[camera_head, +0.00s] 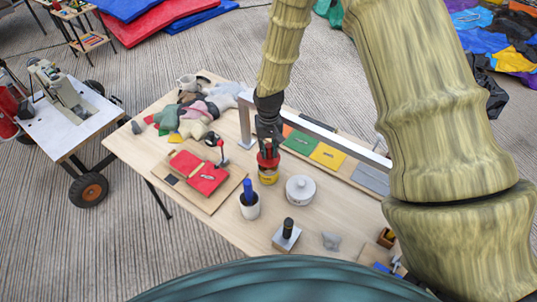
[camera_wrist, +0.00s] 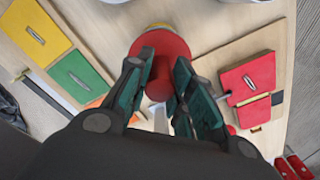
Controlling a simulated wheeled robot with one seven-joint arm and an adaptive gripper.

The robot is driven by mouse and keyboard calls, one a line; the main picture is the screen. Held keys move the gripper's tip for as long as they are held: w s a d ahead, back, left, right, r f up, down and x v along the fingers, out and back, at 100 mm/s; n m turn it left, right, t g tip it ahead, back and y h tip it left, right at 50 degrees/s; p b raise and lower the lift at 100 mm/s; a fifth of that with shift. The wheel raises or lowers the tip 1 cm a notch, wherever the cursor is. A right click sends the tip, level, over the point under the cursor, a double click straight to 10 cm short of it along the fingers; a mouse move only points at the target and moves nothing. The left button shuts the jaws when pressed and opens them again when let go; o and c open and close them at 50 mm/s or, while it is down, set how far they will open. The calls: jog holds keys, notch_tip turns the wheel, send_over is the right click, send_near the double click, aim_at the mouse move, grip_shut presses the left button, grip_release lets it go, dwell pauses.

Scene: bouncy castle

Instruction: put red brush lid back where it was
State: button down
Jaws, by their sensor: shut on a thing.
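The red brush lid (camera_head: 268,161) is between the fingers of my gripper (camera_head: 268,145), at the middle of the wooden table. In the wrist view the lid (camera_wrist: 173,50) is a round red piece with a raised middle, and my gripper (camera_wrist: 163,68) is shut on it from two sides. A yellow can (camera_head: 268,178) stands directly under the lid in the head view. In the wrist view only a thin yellow edge shows past the lid. I cannot tell whether the lid rests on the can or is slightly above it.
A white lidded pot (camera_head: 300,190) stands close at right, and a white cup with a blue handle (camera_head: 249,206) at front left. Red pads on a board (camera_head: 205,178) lie left. A grey metal rail (camera_head: 320,130) runs behind. A black-handled block (camera_head: 287,236) stands in front.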

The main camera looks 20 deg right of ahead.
aim_at(268, 155)
jog(key=shift+f+p, duration=0.8)
jog(key=shift+f, duration=1.3)
jog(key=shift+f, duration=0.15)
jog(key=c, duration=1.3)
grip_release()
jog(key=shift+o, duration=0.2)
jog(key=shift+r, duration=0.25)
jog(key=shift+r+b, duration=2.35)
jog(key=shift+r, duration=3.55)
